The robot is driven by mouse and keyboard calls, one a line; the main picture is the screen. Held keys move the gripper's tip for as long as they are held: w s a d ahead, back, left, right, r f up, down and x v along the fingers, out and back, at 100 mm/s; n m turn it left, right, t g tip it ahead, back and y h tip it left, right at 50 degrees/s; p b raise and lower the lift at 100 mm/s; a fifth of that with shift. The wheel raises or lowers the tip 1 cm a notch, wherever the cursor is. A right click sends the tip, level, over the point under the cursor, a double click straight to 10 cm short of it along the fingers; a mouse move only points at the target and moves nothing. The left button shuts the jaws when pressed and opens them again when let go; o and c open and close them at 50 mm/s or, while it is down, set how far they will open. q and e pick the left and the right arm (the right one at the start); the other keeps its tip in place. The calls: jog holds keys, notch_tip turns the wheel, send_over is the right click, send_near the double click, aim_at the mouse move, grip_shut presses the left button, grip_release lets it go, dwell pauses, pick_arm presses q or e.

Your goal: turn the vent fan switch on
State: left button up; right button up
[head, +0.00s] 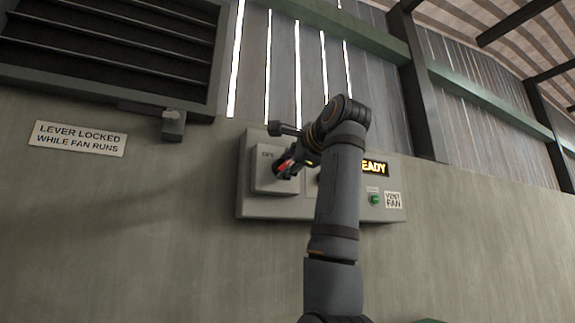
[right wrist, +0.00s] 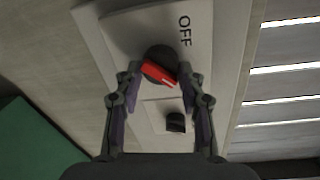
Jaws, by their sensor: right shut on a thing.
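The vent fan switch is a rotary knob with a red handle (right wrist: 158,74) on a dark round base, set on a raised light-grey plate (right wrist: 124,30). An "OFF" label is printed beside it. In the head view the red handle (head: 283,167) shows on the left part of the wall control box (head: 243,207). My right gripper (right wrist: 158,80) is shut on the red handle, a finger on each side of it. The gripper (head: 287,166) also shows in the head view, partly hiding the knob. My left gripper is not in view.
A lit display (head: 376,168) reads "...EADY", partly hidden by my right arm. A second dark knob (right wrist: 176,122) sits nearby. A louvred vent (head: 110,50) and a lever-lock sign (head: 78,139) are at left.

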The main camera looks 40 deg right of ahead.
jog(key=o, duration=1.2)
jog(key=shift+c, duration=0.2)
jog(key=v, duration=1.2)
jog(key=shift+d, duration=0.1)
jog(key=shift+s, duration=0.1)
